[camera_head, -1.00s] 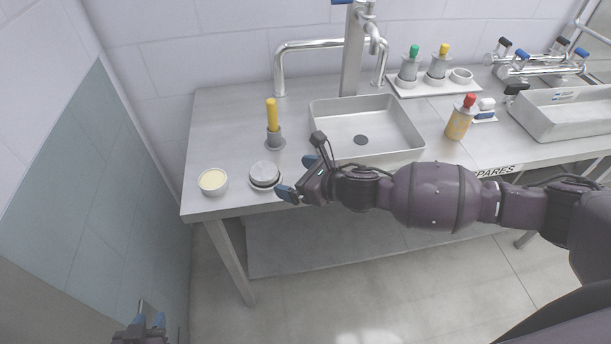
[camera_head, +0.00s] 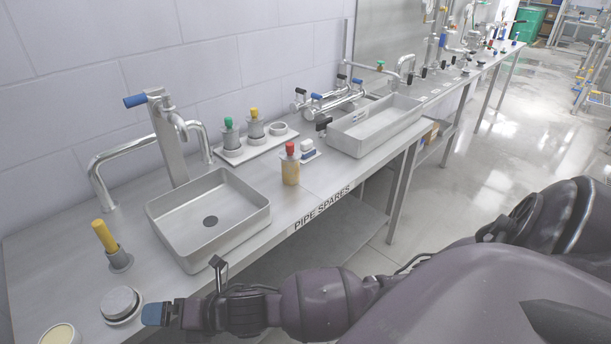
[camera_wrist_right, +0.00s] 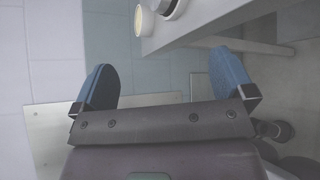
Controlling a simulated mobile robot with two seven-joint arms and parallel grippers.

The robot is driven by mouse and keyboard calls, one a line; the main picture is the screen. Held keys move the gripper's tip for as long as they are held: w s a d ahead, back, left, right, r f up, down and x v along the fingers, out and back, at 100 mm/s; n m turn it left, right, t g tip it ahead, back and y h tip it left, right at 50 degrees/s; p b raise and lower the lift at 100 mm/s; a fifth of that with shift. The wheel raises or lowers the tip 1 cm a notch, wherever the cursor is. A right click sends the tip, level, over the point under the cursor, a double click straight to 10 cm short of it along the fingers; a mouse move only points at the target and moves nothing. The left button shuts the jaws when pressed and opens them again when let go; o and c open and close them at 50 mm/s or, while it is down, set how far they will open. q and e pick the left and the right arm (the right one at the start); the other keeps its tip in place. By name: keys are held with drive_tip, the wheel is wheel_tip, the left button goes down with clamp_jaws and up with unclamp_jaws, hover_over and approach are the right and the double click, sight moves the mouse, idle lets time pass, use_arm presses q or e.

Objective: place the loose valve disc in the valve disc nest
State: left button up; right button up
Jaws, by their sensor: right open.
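A round grey metal disc (camera_head: 118,302) lies on a pale round base at the left end of the steel bench; it looks like the loose valve disc, though I cannot tell for sure. In the right wrist view it is cut off at the top edge (camera_wrist_right: 178,7). My right gripper (camera_head: 157,313) is just right of it, at the bench's front edge. In the wrist view its blue fingers are apart with nothing between them (camera_wrist_right: 166,86). An empty pale ring (camera_head: 278,128) on the white tray at the back may be the nest. My left gripper is out of view.
A cream-topped pot (camera_head: 60,335) stands left of the disc. A yellow-handled tool (camera_head: 106,238) stands behind it. The sink (camera_head: 208,218), tall tap (camera_head: 165,135) and red-capped bottle (camera_head: 290,166) lie to the right. The white tray (camera_head: 237,157) also holds green- and yellow-topped pieces.

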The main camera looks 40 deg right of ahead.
drive_tip(key=s+d+f+m+h, duration=0.4)
drive_tip(key=s+d+m, duration=0.4)
drive_tip(key=m, duration=0.7)
drive_tip(key=s+d+f+m+h, duration=0.5)
drive_tip(key=s+d+f+m, duration=0.2)
drive_tip(key=d+m, duration=0.5)
drive_tip(key=s+m, duration=0.1)
drive_tip(key=m, duration=0.2)
drive_tip(key=shift+s+h, duration=0.25)
drive_tip(key=shift+h, duration=0.05)
